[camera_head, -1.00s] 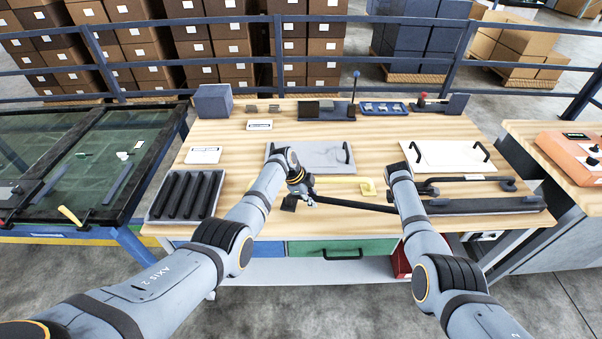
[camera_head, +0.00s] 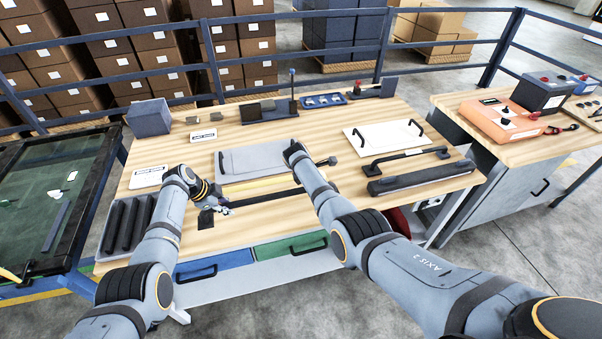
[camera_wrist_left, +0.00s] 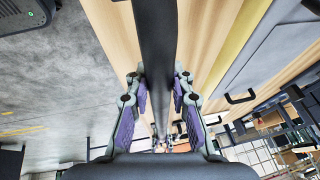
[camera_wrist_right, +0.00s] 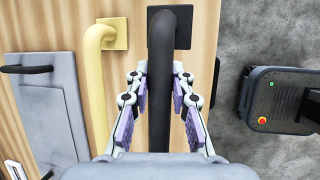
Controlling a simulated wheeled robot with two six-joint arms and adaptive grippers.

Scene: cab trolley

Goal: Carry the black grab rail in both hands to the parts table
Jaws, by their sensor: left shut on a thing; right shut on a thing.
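The black grab rail (camera_head: 246,201) runs across the front of the large wooden table. My left gripper (camera_head: 218,205) is shut around the rail near its left end. The left wrist view shows the rail (camera_wrist_left: 157,45) between both fingers. My right gripper is shut around the rail towards its other end; in the right wrist view its fingers (camera_wrist_right: 160,95) flank the rail (camera_wrist_right: 171,60), with a square end plate beyond. In the head view my right arm hides this grip. The rail appears just above the wooden top (camera_head: 375,113); any gap is hard to judge.
A yellow rail (camera_head: 265,186) and grey panel (camera_head: 255,162) lie close behind the held rail. Another black handle (camera_head: 405,158) and a dark bar (camera_head: 422,178) are at the right. A second wooden-topped table (camera_head: 545,143) with an orange case (camera_head: 500,120) stands further right.

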